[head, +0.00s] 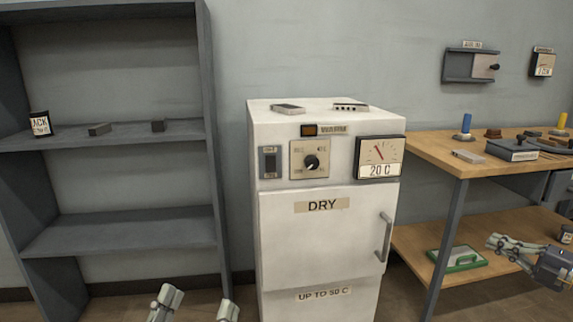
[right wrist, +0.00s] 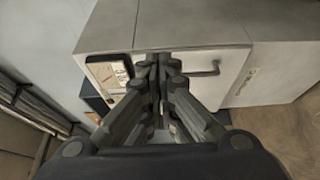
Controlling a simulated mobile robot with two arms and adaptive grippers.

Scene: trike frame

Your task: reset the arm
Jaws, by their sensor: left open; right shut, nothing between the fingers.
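My left gripper (head: 197,302) shows at the bottom edge of the head view, left of the white cabinet. Its two fingertips are well apart, with nothing between them; the rest of it is below the frame. My right gripper (head: 497,244) comes in from the right edge of the head view, in front of the wooden bench. Its fingers point left and are closed together. In the right wrist view its fingers (right wrist: 160,66) meet and hold nothing. Both grippers are empty.
The white cabinet (head: 325,245) marked DRY stands in the middle, its door shut, with a handle (head: 384,238) at the right. A grey shelf unit (head: 120,240) stands left. The wooden bench (head: 432,150) at right carries several tools; a green tray (head: 458,260) lies on its lower shelf.

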